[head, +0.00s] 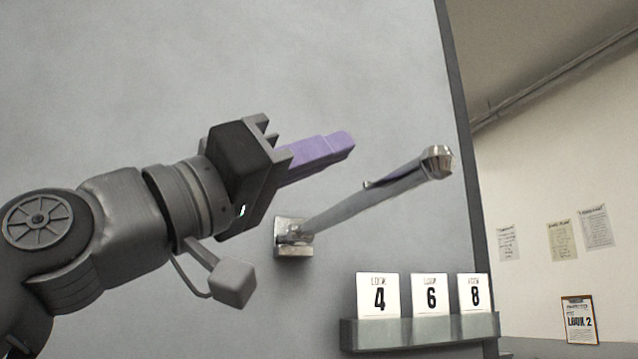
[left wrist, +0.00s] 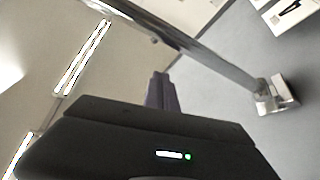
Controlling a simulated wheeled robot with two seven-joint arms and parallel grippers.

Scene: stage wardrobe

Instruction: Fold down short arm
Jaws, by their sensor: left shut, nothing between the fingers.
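The short arm (head: 365,200) is a grey metal bar hinged at a square wall bracket (head: 292,238). It sticks out from the grey panel and slants up to the right, ending in a shiny faceted knob (head: 437,161). My left gripper (head: 345,144) has purple fingers, shut with nothing between them. In the head view the fingers show above the bar, apart from it in the picture. In the left wrist view the bar (left wrist: 205,52) crosses beyond the finger tips (left wrist: 160,80), with its bracket (left wrist: 274,96) at the right. Whether the fingers touch the bar cannot be told. My right gripper is not in view.
A small ledge (head: 420,332) below the bar holds white cards numbered 4 (head: 379,295), 6 (head: 430,295) and 8 (head: 475,293). The panel's edge is at the right. Beyond it, papers hang on a wall and a clipboard (head: 579,320) stands. The panel above the bar is bare.

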